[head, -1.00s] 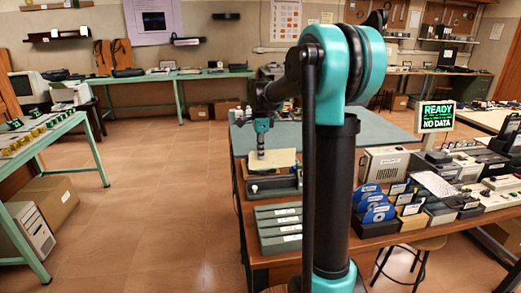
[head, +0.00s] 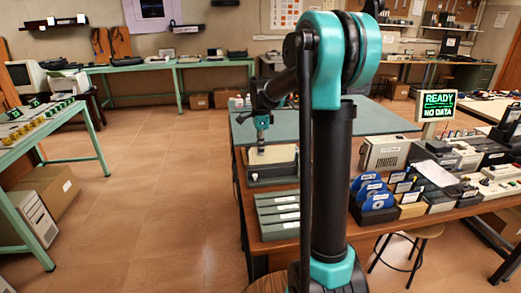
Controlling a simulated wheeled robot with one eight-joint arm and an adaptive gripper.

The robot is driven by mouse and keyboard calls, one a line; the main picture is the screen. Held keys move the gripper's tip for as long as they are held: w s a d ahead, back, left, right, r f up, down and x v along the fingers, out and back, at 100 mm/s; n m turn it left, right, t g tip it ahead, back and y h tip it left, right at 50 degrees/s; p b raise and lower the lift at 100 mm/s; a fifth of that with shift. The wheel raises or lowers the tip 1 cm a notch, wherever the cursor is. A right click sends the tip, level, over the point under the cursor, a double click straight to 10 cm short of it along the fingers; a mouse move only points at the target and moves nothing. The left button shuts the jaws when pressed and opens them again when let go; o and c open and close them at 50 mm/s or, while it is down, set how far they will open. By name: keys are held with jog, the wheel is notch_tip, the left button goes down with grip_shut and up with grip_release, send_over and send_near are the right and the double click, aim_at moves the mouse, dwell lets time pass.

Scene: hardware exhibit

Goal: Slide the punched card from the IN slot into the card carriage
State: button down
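My gripper (head: 261,146) hangs fingers down at the left end of the wooden table, over a flat cream piece (head: 280,155) that looks like the punched card. The fingertips are at or just above it; whether they touch it, or are open or shut, is too small to tell. The cream piece lies on a low grey-and-dark device (head: 272,174) near the table's left edge. My arm hides the device's right part. I cannot make out which part is the IN slot and which is the card carriage.
Grey-green boxes (head: 278,215) stand in front of the device. Blue discs (head: 373,193) and a beige unit (head: 385,153) stand right of my arm. A screen (head: 438,105) reads READY and NO DATA. A stool (head: 410,245) is below the table.

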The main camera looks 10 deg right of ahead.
aim_at(261, 164)
jog(key=shift+f, duration=0.55)
dwell(1.4)
jog(key=shift+f, duration=1.95)
jog(key=c, duration=2.2)
grip_release()
jog(key=o, duration=0.6)
jog(key=shift+c, duration=0.2)
jog(key=shift+r, duration=4)
